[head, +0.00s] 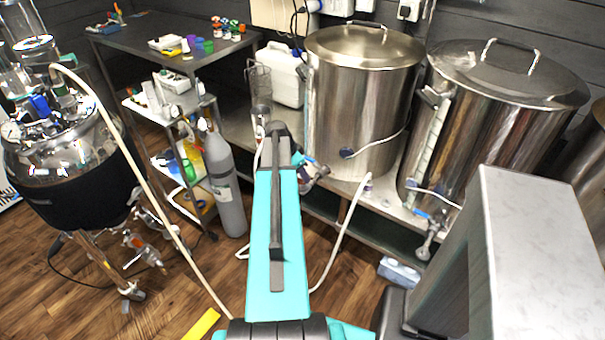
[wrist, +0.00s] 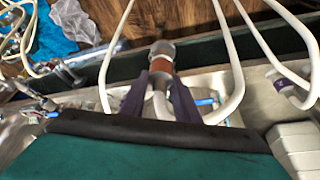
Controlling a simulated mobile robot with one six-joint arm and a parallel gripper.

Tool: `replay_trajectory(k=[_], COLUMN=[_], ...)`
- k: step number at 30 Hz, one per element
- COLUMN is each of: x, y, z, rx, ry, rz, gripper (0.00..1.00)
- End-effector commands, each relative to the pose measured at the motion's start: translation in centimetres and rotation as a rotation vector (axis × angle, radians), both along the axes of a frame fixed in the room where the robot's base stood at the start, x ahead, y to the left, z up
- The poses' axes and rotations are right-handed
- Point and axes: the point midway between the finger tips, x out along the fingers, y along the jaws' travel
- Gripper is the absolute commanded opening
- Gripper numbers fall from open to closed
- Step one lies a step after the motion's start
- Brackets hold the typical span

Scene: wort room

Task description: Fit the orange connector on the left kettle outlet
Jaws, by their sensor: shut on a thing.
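The left kettle (head: 350,110) is a tall lidded steel pot on the bench in the head view. Its outlet valve (head: 316,172), with a blue handle, shows at its lower left, just right of my turquoise arm. In the wrist view, my gripper (wrist: 160,82) has its two dark fingers closed around the orange connector (wrist: 160,67). A grey metal end (wrist: 162,48) sticks out beyond the orange part. A blue handle (wrist: 205,101) shows close to the right finger. In the head view my arm hides the gripper and connector. I cannot tell whether the connector touches the outlet.
The right kettle (head: 490,90) stands on the same bench with its own outlet valve (head: 430,235). A white hose (wrist: 235,65) loops beside my gripper. A grey gas cylinder (head: 225,180) and a shelved cart stand left of my arm.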

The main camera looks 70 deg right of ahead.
Motion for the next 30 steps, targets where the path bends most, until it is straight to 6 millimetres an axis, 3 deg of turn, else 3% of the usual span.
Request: replay_trajectory(k=[25,26,30], x=[0.0,0.0,0.0], y=[0.0,0.0,0.0], z=[-1.1,-1.1,-1.1], rx=[-0.001,-0.001,-0.001], ry=[0.000,0.000,0.000], rz=[-0.001,-0.001,-0.001], gripper=[0.02,0.30,0.50])
